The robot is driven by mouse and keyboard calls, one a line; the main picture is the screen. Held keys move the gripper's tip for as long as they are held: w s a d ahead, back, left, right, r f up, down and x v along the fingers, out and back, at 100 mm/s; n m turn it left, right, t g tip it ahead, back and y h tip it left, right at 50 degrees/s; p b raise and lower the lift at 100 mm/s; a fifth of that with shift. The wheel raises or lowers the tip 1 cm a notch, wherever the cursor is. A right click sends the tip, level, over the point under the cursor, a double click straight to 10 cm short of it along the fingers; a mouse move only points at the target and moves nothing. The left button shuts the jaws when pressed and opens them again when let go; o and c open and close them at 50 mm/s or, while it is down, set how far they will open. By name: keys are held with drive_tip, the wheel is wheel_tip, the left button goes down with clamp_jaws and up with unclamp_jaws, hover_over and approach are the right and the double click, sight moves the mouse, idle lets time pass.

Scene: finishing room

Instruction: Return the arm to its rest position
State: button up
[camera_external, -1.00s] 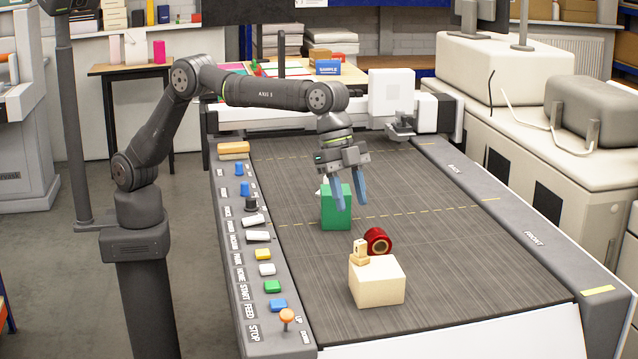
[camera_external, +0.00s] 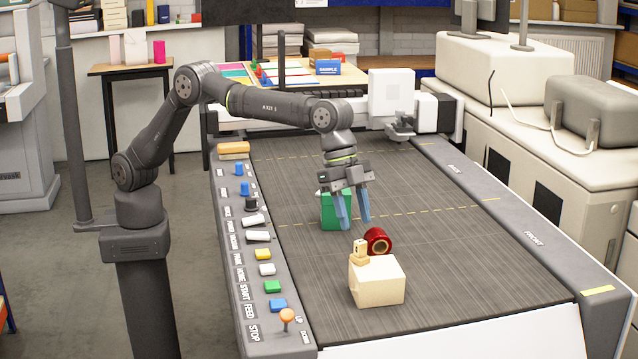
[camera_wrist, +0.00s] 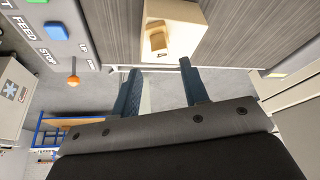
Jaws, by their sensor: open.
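My gripper (camera_external: 354,214) hangs from my arm over the dark bed (camera_external: 430,255) of the machine, fingers pointing down. Its blue fingers are apart with nothing between them. In the external view it overlaps the front of a green block (camera_external: 330,211) that stands on the bed. In the wrist view my two fingers (camera_wrist: 160,90) show spread, with grey floor behind them.
A cream block (camera_external: 377,284) on the bed carries a small wooden piece (camera_external: 360,252), with a red roll (camera_external: 378,241) beside it. A control strip with coloured buttons (camera_external: 272,287) and an orange-topped lever (camera_external: 287,316) runs along the left. The bed's right side is clear.

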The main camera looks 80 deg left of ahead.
sight(360, 241)
drive_tip(key=x, duration=0.6)
drive_tip(key=shift+d+f, duration=0.1)
drive_tip(key=shift+f, duration=0.25)
wheel_tip(360, 241, up, 3)
drive_tip(key=shift+r, duration=0.7)
drive_tip(key=shift+f, duration=0.1)
